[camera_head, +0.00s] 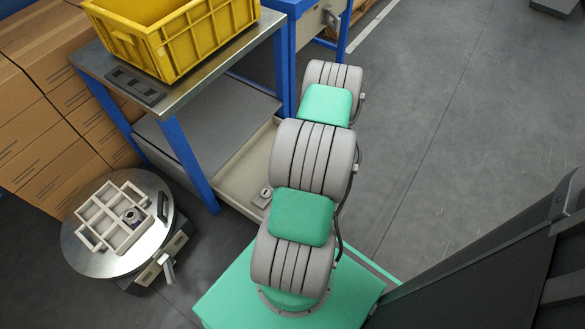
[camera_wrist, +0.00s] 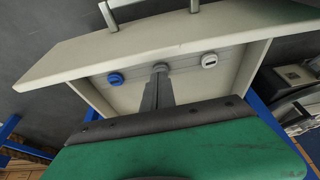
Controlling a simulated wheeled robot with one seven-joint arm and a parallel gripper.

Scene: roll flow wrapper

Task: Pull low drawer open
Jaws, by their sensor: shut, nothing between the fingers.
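The low drawer (camera_head: 238,174) is beige and shows pulled partway out under the workbench in the head view. In the wrist view its thick front panel (camera_wrist: 130,52) crosses the picture, with two metal handle posts at the top. My gripper (camera_wrist: 159,80) is shut and empty, its narrow fingers pointing at the inner side of this panel, over the open drawer. I cannot tell whether the tips touch it. A blue round piece (camera_wrist: 116,79) and a white round piece (camera_wrist: 209,60) lie on either side of the tips. In the head view my arm hides my gripper.
The bench has blue legs (camera_head: 188,160), and a yellow crate (camera_head: 180,40) stands on its top. A round metal stand (camera_head: 95,262) with a light tray is at lower left, beside cardboard boxes (camera_head: 60,115). The floor to the right (camera_head: 430,110) is clear.

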